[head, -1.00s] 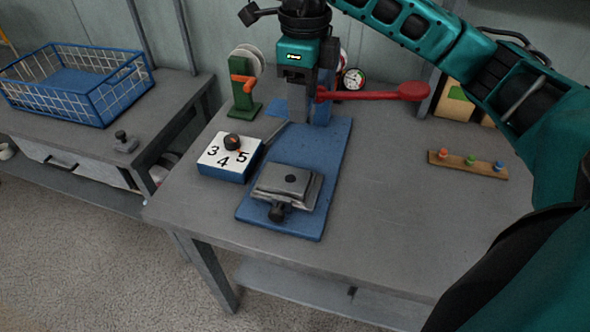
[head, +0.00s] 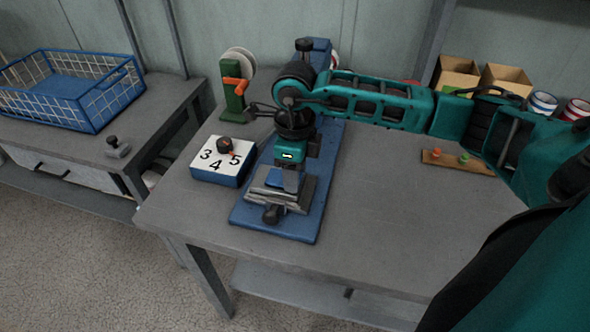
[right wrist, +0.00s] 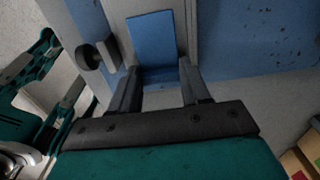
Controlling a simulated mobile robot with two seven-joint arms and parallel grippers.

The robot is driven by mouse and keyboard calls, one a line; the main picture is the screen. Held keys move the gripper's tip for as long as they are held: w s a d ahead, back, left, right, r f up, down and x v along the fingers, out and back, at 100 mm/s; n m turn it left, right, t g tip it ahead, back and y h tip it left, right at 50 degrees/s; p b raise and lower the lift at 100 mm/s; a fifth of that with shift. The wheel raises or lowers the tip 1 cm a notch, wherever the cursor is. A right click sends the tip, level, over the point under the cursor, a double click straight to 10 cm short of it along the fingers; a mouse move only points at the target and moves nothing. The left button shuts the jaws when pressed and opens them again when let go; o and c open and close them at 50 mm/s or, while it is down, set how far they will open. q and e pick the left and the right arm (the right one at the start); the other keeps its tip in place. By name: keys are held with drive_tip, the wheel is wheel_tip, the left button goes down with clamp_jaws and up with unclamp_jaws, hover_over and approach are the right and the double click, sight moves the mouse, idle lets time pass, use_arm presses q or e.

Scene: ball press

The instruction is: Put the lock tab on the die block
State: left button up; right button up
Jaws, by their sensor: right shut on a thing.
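The lock tab, a flat blue piece (head: 287,180), is between the fingers of my right gripper (head: 290,166). In the right wrist view the tab (right wrist: 152,38) sticks out past the fingertips (right wrist: 156,78). The die block (head: 264,197) is a grey metal block with a dark knob at its front, on the blue press base (head: 303,228). My right gripper is right over the die block, with the tab above its top. I cannot tell whether the tab touches the block. My arm hides the block's back part.
A numbered dial box (head: 216,169) stands close left of the press base. A green stand with an orange handle (head: 233,95) is behind it. The table's front right is clear.

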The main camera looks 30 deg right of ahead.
drive_tip(key=shift+f, duration=0.2)
drive_tip(key=o, duration=1)
drive_tip(key=shift+r, duration=0.1)
drive_tip(key=shift+r, duration=0.15)
wheel_tip(320, 180, up, 12)
idle(0.4)
